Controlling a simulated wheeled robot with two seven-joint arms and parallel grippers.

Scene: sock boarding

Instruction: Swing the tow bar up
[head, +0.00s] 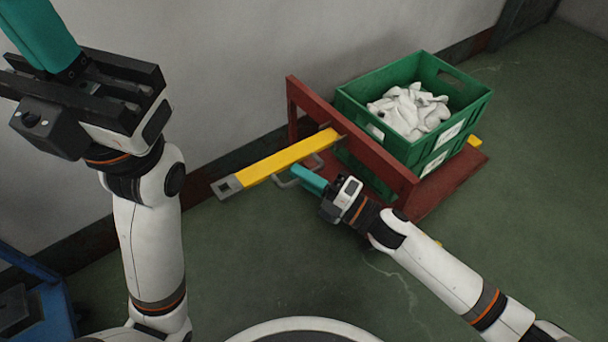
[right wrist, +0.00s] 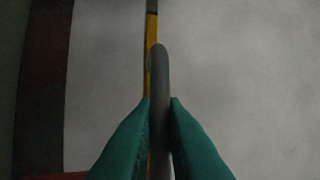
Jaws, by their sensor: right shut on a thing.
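The yellow tow bar (head: 285,162) reaches out to the left from the front of the red cart (head: 350,142) and ends in a grey tip (head: 226,187). How far it is tilted is hard to judge. A grey loop handle (head: 284,183) stands off its near side. My right gripper (head: 296,171) is shut on this handle. In the right wrist view, its teal fingers press the grey handle (right wrist: 161,85) from both sides, with the yellow bar behind it. My left gripper (head: 42,38) is high at the upper left, away from the cart; its fingertips are cut off by the frame.
A green crate (head: 368,98) with white socks (head: 412,110) stands on the cart. The grey wall (head: 220,85) runs close behind the tow bar. A blue object (head: 50,305) is at the lower left. The green floor (head: 240,260) in front is clear.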

